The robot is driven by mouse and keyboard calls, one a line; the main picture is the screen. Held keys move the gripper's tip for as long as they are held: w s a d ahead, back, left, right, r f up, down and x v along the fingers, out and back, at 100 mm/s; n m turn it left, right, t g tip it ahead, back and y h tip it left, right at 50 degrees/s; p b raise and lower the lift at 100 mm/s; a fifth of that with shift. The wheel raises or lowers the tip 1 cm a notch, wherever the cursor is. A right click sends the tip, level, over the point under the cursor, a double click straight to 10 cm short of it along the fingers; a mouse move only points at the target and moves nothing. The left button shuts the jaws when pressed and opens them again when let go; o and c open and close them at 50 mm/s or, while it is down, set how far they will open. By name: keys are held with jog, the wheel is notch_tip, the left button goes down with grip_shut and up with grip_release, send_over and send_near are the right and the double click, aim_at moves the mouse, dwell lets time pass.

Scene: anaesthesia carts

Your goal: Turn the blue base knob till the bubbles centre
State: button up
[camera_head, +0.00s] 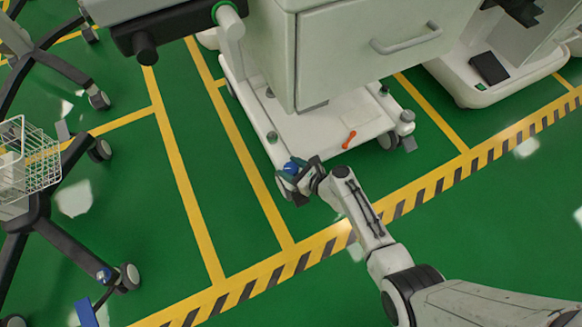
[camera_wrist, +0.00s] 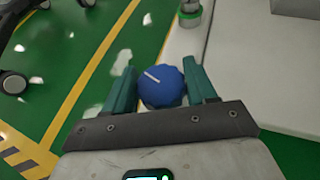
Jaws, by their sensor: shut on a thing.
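The blue base knob (camera_head: 291,168) sits at the near-left corner of the white cart base (camera_head: 325,125). In the wrist view the ribbed blue knob (camera_wrist: 163,86) carries a pale pointer line slanting up-left. My gripper (camera_head: 298,172) is at that corner. In the wrist view its two green fingers (camera_wrist: 160,85) stand on either side of the knob, shut on it. A small green-banded round fitting (camera_head: 272,137) stands on the base just behind the knob; it also shows in the wrist view (camera_wrist: 190,12). I cannot make out any bubbles.
An orange-red piece (camera_head: 349,139) lies on the base. The cart's drawer box (camera_head: 355,55) rises behind. A wheeled stand with a wire basket (camera_head: 30,160) is at left, with another blue knob (camera_head: 104,275). Green floor between is clear.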

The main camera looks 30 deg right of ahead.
jog(key=shift+w, duration=0.1)
jog(key=o, duration=1)
jog(key=shift+c, duration=0.2)
jog(key=p+v, duration=0.5)
jog(key=v, duration=0.6)
jog(key=shift+a+r, duration=0.1)
